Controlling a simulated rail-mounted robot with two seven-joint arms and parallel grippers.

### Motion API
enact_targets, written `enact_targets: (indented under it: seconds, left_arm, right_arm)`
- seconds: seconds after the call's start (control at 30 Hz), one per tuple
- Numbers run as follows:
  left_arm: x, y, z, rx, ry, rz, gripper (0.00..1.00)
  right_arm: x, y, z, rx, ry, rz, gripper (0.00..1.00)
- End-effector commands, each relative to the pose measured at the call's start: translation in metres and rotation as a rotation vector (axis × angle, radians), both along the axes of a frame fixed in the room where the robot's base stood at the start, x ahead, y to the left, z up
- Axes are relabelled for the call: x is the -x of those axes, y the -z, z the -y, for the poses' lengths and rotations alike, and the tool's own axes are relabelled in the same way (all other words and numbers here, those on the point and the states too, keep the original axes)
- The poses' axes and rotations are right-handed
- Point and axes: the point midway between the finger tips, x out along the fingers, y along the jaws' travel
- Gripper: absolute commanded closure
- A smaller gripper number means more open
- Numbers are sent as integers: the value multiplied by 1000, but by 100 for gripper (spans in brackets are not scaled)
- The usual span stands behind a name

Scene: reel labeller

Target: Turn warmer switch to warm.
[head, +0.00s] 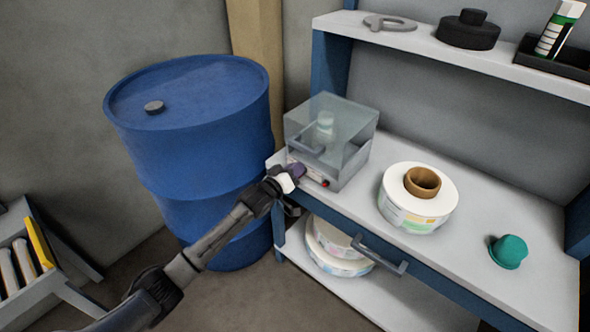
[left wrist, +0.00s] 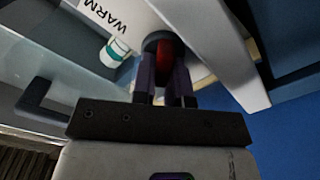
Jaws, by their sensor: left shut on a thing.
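The warmer (head: 345,150) is a clear-lidded box with a pale base, standing at the left end of the bench. A small pale bottle (head: 325,122) shows inside it. My left gripper (head: 298,171) is at the warmer's front panel. In the left wrist view, its dark purple fingers (left wrist: 164,82) are shut on the warmer switch (left wrist: 163,56), a dark knob with a red part. The printed word WARM (left wrist: 106,16) is beside the switch. The fingers hide part of the switch, so its exact setting cannot be told. My right gripper is not in view.
A blue drum (head: 190,130) stands left of the bench (head: 465,180). A label reel (head: 418,205) and a teal cup-like object (head: 508,252) are on the bench top. A drawer handle (head: 380,256) sticks out at the front. A shelf (head: 440,55) hangs above.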

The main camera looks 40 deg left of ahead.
Motion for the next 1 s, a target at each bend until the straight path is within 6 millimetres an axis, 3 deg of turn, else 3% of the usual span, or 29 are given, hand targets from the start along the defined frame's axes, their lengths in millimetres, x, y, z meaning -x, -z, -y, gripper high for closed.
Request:
enact_targets:
  seconds: [0.47,1.0]
  left_arm:
    - [0,-3,1,-56,0,0,100]
    - [0,-7,7,-515,1,8,100]
  right_arm:
    - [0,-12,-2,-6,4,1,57]
    - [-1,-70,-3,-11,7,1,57]
